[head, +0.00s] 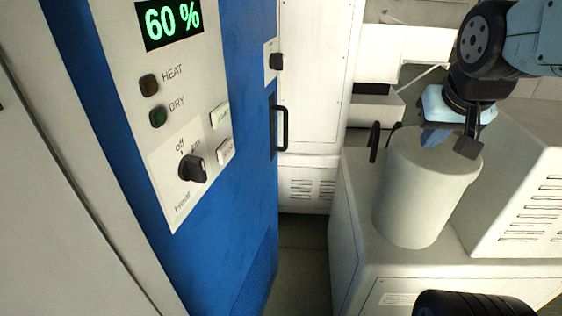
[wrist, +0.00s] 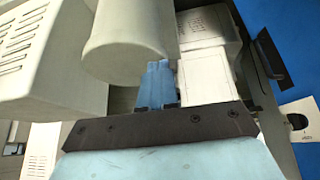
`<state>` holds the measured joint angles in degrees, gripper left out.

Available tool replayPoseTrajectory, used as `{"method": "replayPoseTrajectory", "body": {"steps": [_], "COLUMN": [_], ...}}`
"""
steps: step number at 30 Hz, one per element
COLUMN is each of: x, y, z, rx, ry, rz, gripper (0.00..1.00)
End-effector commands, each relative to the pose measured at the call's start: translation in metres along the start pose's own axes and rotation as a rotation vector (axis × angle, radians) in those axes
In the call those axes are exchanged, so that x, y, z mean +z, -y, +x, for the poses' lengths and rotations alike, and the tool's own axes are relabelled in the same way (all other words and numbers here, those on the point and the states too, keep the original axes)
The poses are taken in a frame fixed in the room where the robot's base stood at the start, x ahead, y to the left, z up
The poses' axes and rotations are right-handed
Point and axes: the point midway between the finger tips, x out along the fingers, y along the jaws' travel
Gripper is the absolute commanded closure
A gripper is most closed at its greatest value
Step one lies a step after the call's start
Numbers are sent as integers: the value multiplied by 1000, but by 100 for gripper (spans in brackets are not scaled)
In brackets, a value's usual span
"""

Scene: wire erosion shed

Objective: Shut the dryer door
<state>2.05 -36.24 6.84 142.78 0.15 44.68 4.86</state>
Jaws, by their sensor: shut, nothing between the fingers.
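The dryer is the tall blue cabinet (head: 235,170) on the left of the head view, with a white control panel (head: 160,130) reading 60 %. A black bar handle (head: 283,128) sits at its right edge. A handle beside the blue surface shows at the right of the wrist view (wrist: 268,55). Where the door's edges run, and how far it stands open, I cannot tell.
The pale cylinder (head: 418,195) stands on a white machine base, with a vented housing (head: 520,190) to its right. A white cabinet (head: 315,80) closes off the back. A narrow floor gap (head: 302,255) runs between the dryer and the machine base.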

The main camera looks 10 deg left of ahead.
Motion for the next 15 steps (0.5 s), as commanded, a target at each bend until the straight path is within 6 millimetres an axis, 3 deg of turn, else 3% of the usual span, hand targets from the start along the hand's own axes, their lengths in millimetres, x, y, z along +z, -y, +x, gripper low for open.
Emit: {"method": "replayPoseTrajectory", "body": {"steps": [6,15], "x": [-33,-54], "y": [41,107], "z": [60,140], "rx": [-3,-95], "ry": [-3,-9], "rz": [-10,3], "gripper": [100,100]}}
